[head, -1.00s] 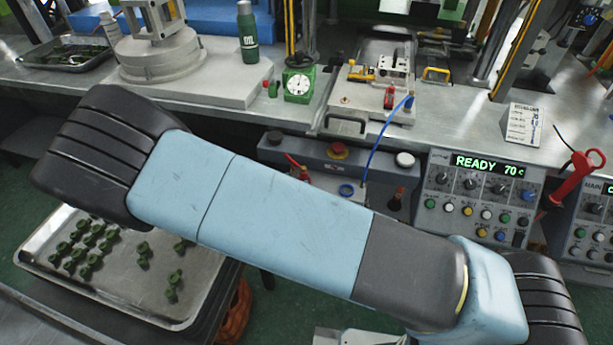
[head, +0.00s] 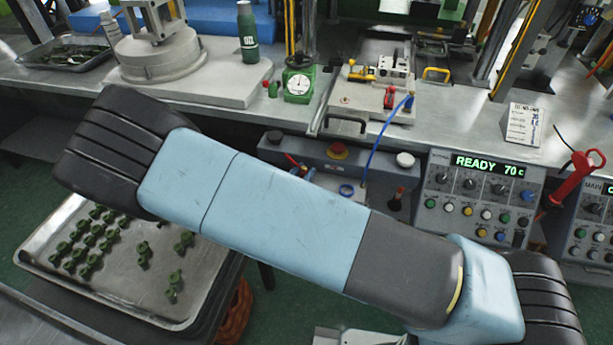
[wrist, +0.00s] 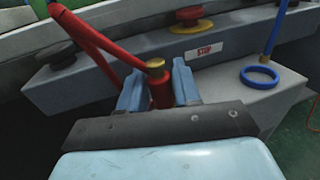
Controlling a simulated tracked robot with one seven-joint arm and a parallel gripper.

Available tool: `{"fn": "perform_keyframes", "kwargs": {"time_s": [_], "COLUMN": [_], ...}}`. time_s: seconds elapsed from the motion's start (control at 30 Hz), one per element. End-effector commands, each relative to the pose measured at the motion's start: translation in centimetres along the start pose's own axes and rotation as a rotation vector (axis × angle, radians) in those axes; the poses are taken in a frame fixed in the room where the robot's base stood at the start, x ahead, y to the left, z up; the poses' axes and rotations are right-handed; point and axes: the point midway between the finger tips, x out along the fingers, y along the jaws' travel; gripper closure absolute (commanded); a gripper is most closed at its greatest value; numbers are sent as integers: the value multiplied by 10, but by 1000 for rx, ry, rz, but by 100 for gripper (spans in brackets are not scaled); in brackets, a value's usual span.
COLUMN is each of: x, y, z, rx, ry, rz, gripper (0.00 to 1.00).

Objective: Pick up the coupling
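The coupling (wrist: 159,88) is a red cylinder with a brass-coloured collar, joined to a red hose (wrist: 90,38) in the wrist view. My gripper (wrist: 160,78) has its two blue-grey fingers on either side of the coupling, very close to it. I cannot tell whether the fingers press on it. The coupling's lower end is hidden behind the gripper's dark palm. In the head view, my arm covers most of the gripper; small blue finger parts show beside the red hose (head: 292,160).
A grey panel with a red stop button (wrist: 189,16) stands just behind the gripper. A blue ring (wrist: 259,76) on a blue hose lies to the right on a grey block. A control box (head: 478,197) reads READY 70 C. A tray (head: 125,292) of green parts is at lower left.

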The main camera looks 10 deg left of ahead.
Motion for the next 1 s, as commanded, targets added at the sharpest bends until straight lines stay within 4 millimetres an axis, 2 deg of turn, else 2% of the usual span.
{"fn": "perform_keyframes", "kwargs": {"time_s": [0.03, 0.33, 0.67, 0.77, 0.93, 1.0], "x": [0, 0, 0, 0, 0, -9], "y": [0, 0, 0, 1, 0, -6], "z": [0, 0, 3, 10, 33, 43], "rx": [0, 0, 1, 2, 3, 2], "ry": [0, 0, 0, 0, 0, 1], "rz": [0, 0, 0, 0, 0, 1], "gripper": [73, 100, 100, 100, 100, 100]}}
